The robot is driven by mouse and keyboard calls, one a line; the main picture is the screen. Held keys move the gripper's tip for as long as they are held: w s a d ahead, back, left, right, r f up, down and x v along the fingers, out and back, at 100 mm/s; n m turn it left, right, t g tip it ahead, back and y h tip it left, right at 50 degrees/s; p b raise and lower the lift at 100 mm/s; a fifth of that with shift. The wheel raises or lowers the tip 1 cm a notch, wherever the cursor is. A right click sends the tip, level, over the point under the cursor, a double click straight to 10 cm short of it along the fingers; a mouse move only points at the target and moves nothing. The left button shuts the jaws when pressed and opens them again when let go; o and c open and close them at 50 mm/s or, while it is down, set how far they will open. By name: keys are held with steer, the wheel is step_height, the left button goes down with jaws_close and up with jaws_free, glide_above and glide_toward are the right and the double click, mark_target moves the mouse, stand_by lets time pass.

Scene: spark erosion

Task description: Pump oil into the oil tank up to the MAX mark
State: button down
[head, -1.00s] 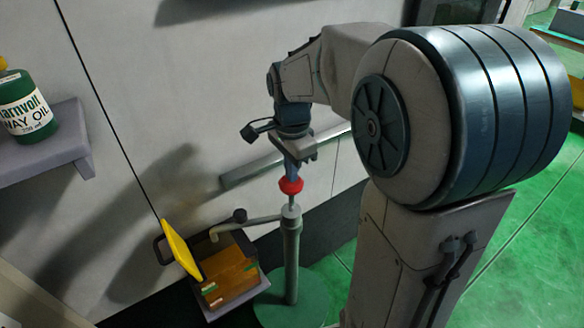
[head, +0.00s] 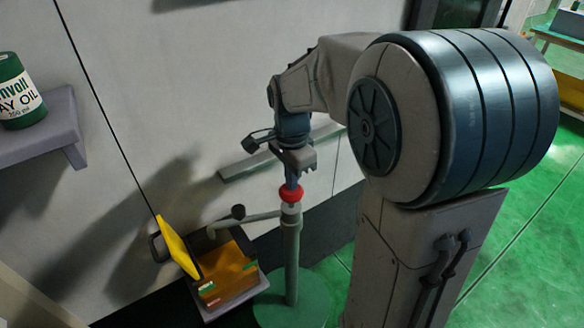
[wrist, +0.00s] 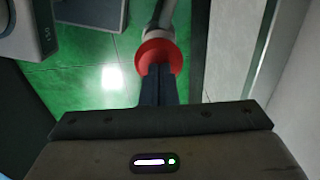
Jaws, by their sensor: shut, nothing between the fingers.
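The hand pump is a grey-green column (head: 291,255) on a round green base. Its red knob (head: 292,194) sits low, almost against the column top. My gripper (head: 292,180) is shut and empty, pointing down with its fingertips at the top of the knob. In the wrist view my fingertips (wrist: 157,72) overlap the red knob (wrist: 150,50); the exact contact is hidden. The grey oil tank (head: 236,299) stands left of the pump, its yellow lid (head: 177,246) tilted open. Orange-brown oil (head: 228,270) shows inside, with small green and red marks. I cannot read the MAX mark.
The pump's spout pipe (head: 262,217) reaches left over the tank. A green way-oil bottle (head: 20,95) stands on a grey wall shelf (head: 45,135) at the left. A pale wall is close behind the pump. Green floor is open at the right.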

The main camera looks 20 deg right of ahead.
step_height(320, 180, up, 14)
steer(key=p, duration=0.2)
steer(key=shift+f, duration=0.1)
stand_by(1.3)
